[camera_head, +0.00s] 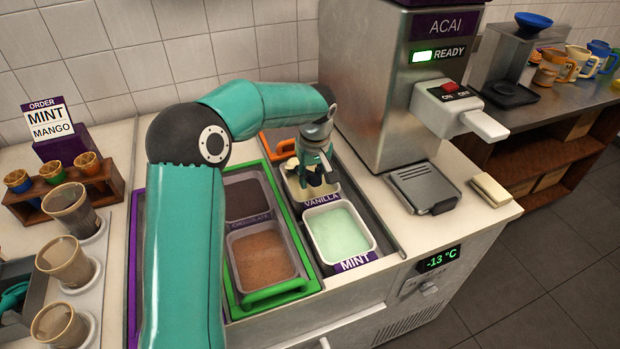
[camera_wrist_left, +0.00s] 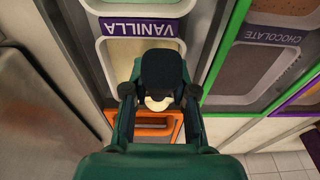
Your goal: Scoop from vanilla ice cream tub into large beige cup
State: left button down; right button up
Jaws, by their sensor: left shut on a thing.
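The vanilla tub (camera_head: 294,184) is a pale container behind the mint tub; its label reads VANILLA, and its rim also shows in the wrist view (camera_wrist_left: 105,62). My left gripper (camera_head: 318,178) is over this tub, pointing down. It is shut on a dark scoop (camera_wrist_left: 163,70), with a small patch of cream colour at its end. I cannot tell whether that patch is ice cream in the scoop or the tub behind it. Three beige cups stand in holders at the left; the farthest cup (camera_head: 70,210) looks largest. My right gripper is not in view.
The mint tub (camera_head: 338,232) is in front of the vanilla. Chocolate tubs sit inside a green frame (camera_head: 275,297) to the left. The acai machine (camera_head: 372,100) stands close on the right.

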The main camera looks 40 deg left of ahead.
pick_arm(q)
jog(key=shift+s+d+r+p, duration=0.1)
jog(key=shift+d+r+p, duration=0.1)
jog(key=shift+r+p, duration=0.55)
jog(key=shift+s+d+r+p, duration=0.15)
jog(key=shift+r+p, duration=0.1)
jog(key=shift+r, duration=0.9)
jog(key=shift+s+d+r+p, duration=0.1)
jog(key=shift+d+r+p, duration=0.2)
jog(key=shift+r, duration=0.35)
jog(key=shift+s+d+r+p, duration=0.15)
jog(key=shift+r+p, duration=0.3)
jog(key=shift+r, duration=0.25)
jog(key=shift+d+r+p, duration=0.2)
jog(key=shift+r+p, duration=0.15)
jog(key=shift+r, duration=0.3)
